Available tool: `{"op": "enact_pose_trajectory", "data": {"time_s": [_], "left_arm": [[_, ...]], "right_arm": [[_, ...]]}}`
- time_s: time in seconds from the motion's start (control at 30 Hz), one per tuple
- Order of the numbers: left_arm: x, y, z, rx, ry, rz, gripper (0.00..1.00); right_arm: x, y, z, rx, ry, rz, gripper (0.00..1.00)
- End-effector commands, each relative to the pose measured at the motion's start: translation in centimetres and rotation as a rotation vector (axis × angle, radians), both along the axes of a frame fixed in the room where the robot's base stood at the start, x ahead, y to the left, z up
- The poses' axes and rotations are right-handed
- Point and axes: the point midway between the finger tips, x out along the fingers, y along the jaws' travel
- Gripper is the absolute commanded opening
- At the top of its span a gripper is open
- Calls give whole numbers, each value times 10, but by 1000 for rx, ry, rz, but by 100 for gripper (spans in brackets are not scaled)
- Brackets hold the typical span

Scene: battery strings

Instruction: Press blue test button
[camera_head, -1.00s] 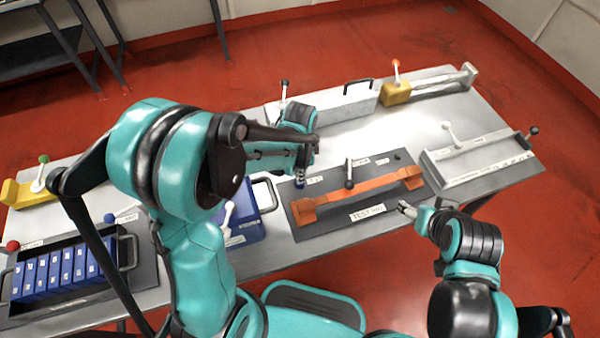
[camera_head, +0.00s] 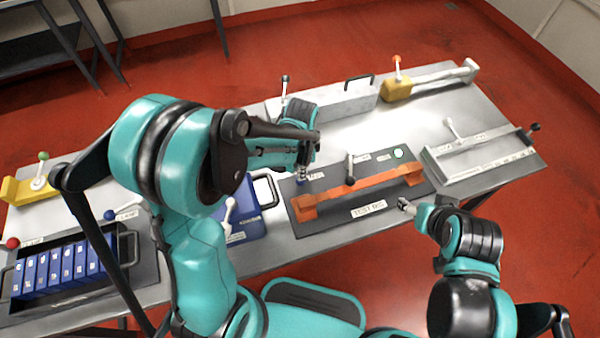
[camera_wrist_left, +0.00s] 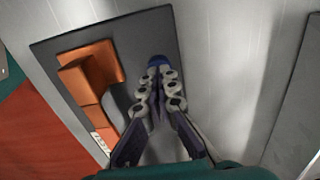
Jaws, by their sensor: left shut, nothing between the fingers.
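The dark test board (camera_head: 340,222) lies on the table with an orange bracket (camera_head: 360,190) across it. My left gripper (camera_head: 301,178) is shut and empty, pointing down at the board's left back corner. In the left wrist view the blue test button (camera_wrist_left: 158,60) shows at the tips of my left gripper (camera_wrist_left: 157,72). The tips overlap it and appear to touch it; they hide part of it. A round lamp (camera_head: 399,152) at the board's back right is lit pale green. My right gripper (camera_head: 404,204) hovers by the board's front right edge; its jaw state is unclear.
A blue case (camera_head: 245,228) with a white lever is left of the board. A tray of blue cells (camera_head: 60,270) stands far left. A grey fixture (camera_head: 480,155) is at right. Bare table lies behind the board.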

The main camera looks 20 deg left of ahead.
Motion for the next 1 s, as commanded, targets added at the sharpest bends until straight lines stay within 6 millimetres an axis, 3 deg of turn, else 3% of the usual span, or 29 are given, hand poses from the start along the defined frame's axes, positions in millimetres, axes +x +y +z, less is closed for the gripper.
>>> {"op": "enact_pose_trajectory", "data": {"time_s": [0.13,0.5,0.7,1.0], "left_arm": [[4,-7,38,1,-1,0,0],[4,-6,112,1,-1,1,0],[4,-6,126,1,-1,1,0],[4,-6,127,1,-1,2,0]], "right_arm": [[0,0,30,0,0,0,67],[0,0,54,0,0,0,67],[0,0,58,0,0,0,67],[0,0,58,0,0,0,67]]}}
